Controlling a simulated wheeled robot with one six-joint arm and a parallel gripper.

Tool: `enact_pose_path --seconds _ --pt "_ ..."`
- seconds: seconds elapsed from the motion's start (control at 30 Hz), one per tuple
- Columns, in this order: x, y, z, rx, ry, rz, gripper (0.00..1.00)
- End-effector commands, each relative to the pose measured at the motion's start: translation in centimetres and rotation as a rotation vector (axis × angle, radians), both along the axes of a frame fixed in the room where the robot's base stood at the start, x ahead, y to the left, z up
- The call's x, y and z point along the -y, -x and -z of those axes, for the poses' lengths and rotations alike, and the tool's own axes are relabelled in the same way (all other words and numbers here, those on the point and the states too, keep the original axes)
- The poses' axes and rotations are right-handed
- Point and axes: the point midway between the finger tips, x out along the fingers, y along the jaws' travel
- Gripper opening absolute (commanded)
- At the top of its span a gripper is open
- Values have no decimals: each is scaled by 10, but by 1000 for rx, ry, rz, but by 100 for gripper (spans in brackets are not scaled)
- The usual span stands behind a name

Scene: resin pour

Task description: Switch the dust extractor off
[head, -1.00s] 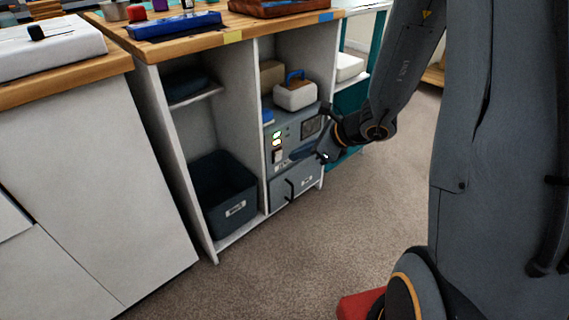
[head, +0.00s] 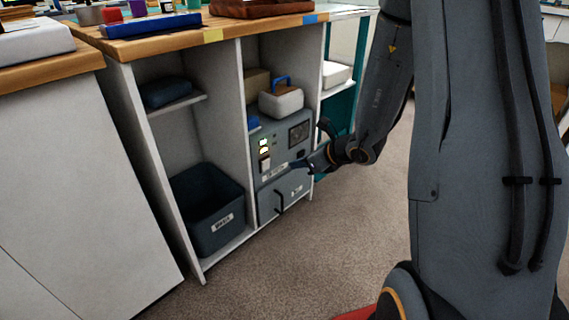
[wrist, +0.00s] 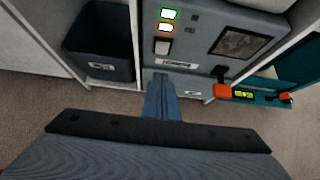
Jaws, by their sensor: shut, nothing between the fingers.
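The dust extractor (head: 284,146) is a grey-blue box in the right bay of the bench, with a drawer front below it. Its panel also shows in the wrist view (wrist: 196,45), with a green light, an orange-lit light, a pale rocker switch (wrist: 162,46) under them, and a dark square grille. The switch is small in the head view (head: 265,164). My gripper (head: 296,165) is shut and empty, in front of the panel, right of the switch. In the wrist view my gripper (wrist: 160,78) points at the panel just below the switch; I cannot tell whether it touches.
A dark bin (head: 212,215) stands in the left bay. A white case with a blue handle (head: 281,102) sits above the extractor. The drawer has a dark handle (head: 279,202). A teal rack stands at the right. The carpet in front is clear.

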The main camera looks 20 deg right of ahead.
Motion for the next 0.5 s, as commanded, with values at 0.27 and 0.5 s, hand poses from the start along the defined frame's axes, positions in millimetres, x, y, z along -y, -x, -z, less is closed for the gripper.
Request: enact_pose_path --seconds 0.27,0.5 --pt "-20 -32 34 -1 0 -4 0" --pt "-38 -63 63 -1 0 -3 0"
